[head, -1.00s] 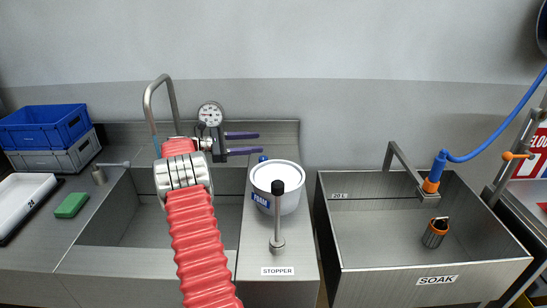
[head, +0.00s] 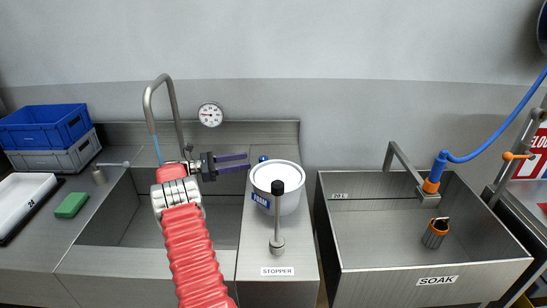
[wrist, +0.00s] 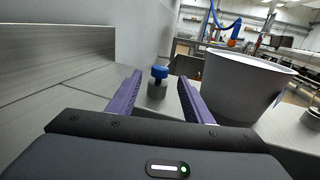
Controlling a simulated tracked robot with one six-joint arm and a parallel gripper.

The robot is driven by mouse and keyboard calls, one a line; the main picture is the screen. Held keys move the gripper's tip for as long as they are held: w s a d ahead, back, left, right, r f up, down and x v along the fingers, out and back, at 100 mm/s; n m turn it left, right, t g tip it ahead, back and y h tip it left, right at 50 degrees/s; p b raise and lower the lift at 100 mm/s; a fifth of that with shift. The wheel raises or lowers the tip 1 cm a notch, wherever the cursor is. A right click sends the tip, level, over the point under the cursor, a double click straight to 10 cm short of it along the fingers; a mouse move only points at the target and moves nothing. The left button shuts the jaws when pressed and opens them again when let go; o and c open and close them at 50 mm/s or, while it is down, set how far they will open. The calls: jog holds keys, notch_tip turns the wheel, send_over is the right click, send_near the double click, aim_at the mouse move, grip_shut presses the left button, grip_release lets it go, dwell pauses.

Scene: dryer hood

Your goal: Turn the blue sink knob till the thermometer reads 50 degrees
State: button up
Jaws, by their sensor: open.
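The blue sink knob (wrist: 159,72) sits on a short metal post in the wrist view, ahead of and between my open fingers. In the head view the knob (head: 263,158) shows only partly, behind the white tub. My gripper (head: 250,162) is open and empty, with its purple fingers pointing right toward the knob; it also shows in the wrist view (wrist: 160,95). The fingertips appear short of the knob. The round thermometer (head: 210,115) is on the wall above; its needle points left, and its numbers are too small to read.
A white tub (head: 290,180) stands close beside the knob, on the right in the wrist view. The stopper lever (head: 278,215) rises in front of the tub. A tall bent faucet (head: 178,115) stands behind my arm.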

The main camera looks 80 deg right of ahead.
aim_at(263, 159)
jog(key=x, duration=1.2)
jog(key=shift+s+d, duration=0.2)
jog(key=shift+s, duration=0.15)
jog(key=shift+r, duration=0.1)
jog(key=c, duration=1.1)
